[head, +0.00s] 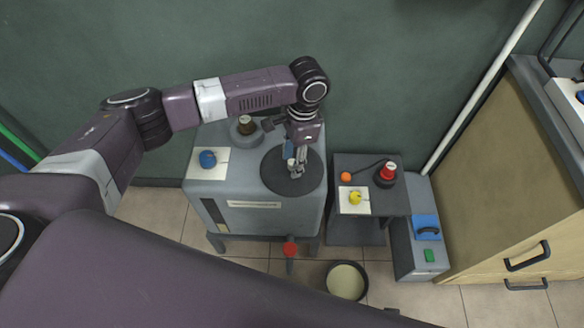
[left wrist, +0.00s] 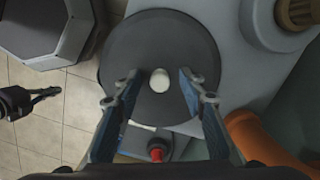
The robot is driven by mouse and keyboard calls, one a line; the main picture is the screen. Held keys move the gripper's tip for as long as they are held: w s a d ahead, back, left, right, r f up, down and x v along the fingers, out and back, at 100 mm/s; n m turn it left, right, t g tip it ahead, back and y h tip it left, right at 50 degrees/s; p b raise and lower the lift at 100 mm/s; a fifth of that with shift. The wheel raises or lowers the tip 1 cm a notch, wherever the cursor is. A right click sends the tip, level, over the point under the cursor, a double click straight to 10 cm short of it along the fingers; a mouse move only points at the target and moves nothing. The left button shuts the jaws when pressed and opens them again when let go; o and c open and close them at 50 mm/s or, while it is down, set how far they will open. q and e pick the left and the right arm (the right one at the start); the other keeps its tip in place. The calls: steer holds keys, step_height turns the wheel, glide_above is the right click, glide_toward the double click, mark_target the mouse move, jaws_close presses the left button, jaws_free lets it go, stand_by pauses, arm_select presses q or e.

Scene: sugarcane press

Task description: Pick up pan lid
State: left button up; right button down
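The pan lid (head: 277,178) is a dark round disc lying flat on top of the grey machine. In the left wrist view the lid (left wrist: 190,40) shows from above with a short pale knob (left wrist: 160,80) at its middle. My left gripper (head: 292,166) points down over the lid. In the left wrist view my left gripper (left wrist: 160,82) is open, with one finger on each side of the knob and a gap on both sides. A dark claw, apparently my right gripper (left wrist: 38,98), shows at the left edge of that view; its opening is unclear.
The machine (head: 255,217) also carries a blue button (head: 208,159) and a brown knob (head: 245,121). A side table (head: 345,210) holds a red knob (head: 388,170) and a yellow button (head: 355,197). A round pan (head: 346,281) stands on the floor. A wooden cabinet (head: 505,175) stands at right.

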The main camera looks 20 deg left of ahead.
arm_select(q)
jaws_close()
steer(key=shift+r, duration=0.1)
stand_by(0.3)
